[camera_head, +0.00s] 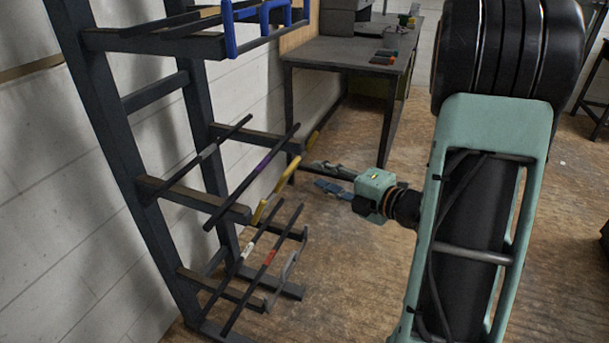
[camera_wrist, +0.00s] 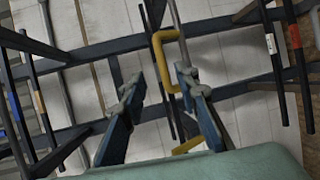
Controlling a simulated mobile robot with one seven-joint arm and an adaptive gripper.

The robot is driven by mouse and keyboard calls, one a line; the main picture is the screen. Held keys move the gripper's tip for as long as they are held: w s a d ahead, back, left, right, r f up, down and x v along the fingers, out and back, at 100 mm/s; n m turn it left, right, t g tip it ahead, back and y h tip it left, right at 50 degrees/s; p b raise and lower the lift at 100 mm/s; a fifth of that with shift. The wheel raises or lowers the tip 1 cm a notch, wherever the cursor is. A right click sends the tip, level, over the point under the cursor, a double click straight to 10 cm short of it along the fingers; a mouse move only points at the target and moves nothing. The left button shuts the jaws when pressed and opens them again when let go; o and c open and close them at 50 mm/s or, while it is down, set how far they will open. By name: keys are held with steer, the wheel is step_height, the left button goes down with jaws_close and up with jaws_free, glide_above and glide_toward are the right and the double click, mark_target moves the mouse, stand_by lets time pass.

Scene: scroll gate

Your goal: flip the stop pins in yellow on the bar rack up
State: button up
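The dark bar rack (camera_head: 95,100) stands at the left in the head view. Yellow stop pins show on its middle level, a nearer one (camera_head: 259,211) at the end of a rack arm and a farther one (camera_head: 311,142). In the wrist view, one bent yellow pin (camera_wrist: 158,50) lies just beyond my fingertips, and another yellow piece (camera_wrist: 187,146) shows lower between the fingers. My gripper (camera_head: 318,175) reaches in from the right, in front of the rack. Its blue fingers are spread apart in the wrist view (camera_wrist: 158,80), with nothing seen gripped. Contact with a pin cannot be told.
Dark rods lie across the rack arms, one with a purple band (camera_head: 263,163). Lower rods carry white and red (camera_head: 268,257) bands. Blue pins (camera_head: 262,18) stand on the top level. A grey workbench (camera_head: 335,52) stands behind. Open wooden floor (camera_head: 335,285) lies in front.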

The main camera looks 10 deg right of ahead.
mark_target(293, 167)
steer(key=x, duration=1)
steer(key=shift+a+b, duration=0.3)
steer(key=shift+a, duration=0.25)
steer(key=shift+c, duration=0.3)
jaws_close()
